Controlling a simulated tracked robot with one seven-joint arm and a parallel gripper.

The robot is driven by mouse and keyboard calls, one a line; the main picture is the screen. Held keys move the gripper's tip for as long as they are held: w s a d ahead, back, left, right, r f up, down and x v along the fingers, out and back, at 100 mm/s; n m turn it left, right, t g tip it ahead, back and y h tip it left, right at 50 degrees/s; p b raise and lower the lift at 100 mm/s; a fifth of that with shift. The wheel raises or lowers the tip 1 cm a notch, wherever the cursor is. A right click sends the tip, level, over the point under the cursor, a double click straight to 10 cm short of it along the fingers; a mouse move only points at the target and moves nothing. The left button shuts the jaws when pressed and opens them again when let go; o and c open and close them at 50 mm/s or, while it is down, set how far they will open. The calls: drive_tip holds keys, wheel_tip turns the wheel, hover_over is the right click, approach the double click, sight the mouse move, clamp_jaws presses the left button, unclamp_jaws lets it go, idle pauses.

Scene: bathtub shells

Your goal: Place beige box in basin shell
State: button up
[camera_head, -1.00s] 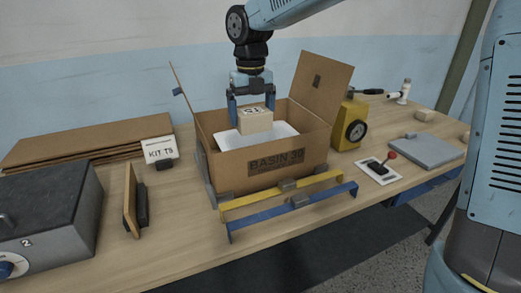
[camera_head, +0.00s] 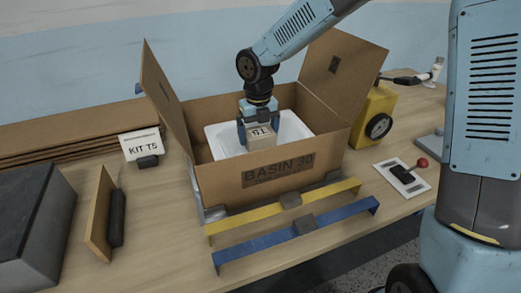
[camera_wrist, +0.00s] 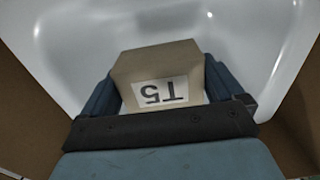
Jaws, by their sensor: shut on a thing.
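The beige box (camera_head: 262,137) carries a label reading T5. My gripper (camera_head: 259,128) is shut on it, with a blue finger on each side. The white basin shell (camera_head: 223,143) lies inside an open cardboard carton (camera_head: 225,184) marked BASIN 30. The box is inside the carton's opening, over the shell. In the wrist view the beige box (camera_wrist: 158,65) sits between the fingers, with the white shell (camera_wrist: 90,40) around and beyond it. I cannot tell whether the box touches the shell.
The carton's flaps (camera_head: 335,72) stand up at left and right. Yellow (camera_head: 255,213) and blue (camera_head: 270,240) bars lie before it. A KIT T5 sign (camera_head: 142,144) stands left, a yellow device (camera_head: 374,118) right. A dark grey block (camera_head: 35,225) is at far left.

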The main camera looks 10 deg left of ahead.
sight(261, 130)
drive_tip(key=f, duration=0.2)
drive_tip(key=shift+w+d+f, duration=0.15)
drive_tip(key=shift+d+f, duration=0.1)
drive_tip(key=shift+f, duration=1.95)
drive_tip(key=o, duration=0.9)
drive_tip(key=shift+r, duration=0.1)
wheel_tip(261, 130, up, 12)
drive_tip(key=shift+f, duration=0.1)
